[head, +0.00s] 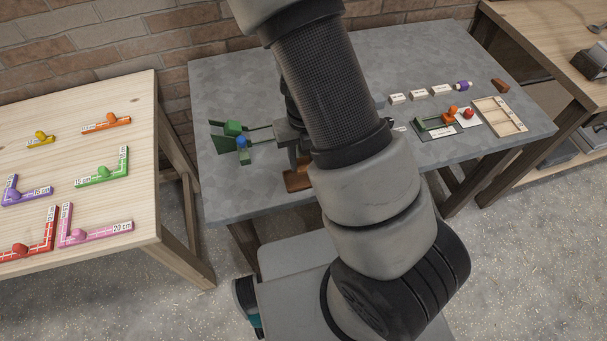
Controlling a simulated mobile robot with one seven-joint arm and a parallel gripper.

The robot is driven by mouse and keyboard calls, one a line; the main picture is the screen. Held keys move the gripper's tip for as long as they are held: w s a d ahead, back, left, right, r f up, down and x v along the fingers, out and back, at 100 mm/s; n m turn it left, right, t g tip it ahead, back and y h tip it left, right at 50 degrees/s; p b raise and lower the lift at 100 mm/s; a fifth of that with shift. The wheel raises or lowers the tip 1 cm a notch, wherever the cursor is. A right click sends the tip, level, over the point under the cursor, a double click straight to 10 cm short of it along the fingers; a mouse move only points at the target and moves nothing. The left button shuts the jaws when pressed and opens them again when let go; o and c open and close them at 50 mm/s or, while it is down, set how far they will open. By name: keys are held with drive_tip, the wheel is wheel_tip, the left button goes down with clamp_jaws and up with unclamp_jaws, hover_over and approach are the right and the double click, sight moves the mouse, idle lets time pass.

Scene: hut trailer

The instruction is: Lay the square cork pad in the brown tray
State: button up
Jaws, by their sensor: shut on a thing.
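My gripper (288,131) is over the middle of the grey table, partly hidden behind my own arm. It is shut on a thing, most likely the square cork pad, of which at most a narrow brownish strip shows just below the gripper. The pad's shape and tilt cannot be made out. The brown tray (297,182) appears as a brown corner on the table below the gripper. My arm covers the rest of it. I cannot tell whether pad and tray touch.
A green piece with a blue part (241,143) stands left of the gripper. A light wooden compartment tray (500,117), a small green piece (434,122) and white labelled blocks (418,93) lie at the right. A wooden table (100,150) at the left holds coloured L-shaped pieces.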

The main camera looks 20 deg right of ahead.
sight(303, 179)
drive_tip(key=shift+f+b, duration=0.75)
drive_tip(key=shift+f, duration=2.05)
drive_tip(key=shift+f, duration=0.2)
drive_tip(key=o, duration=1)
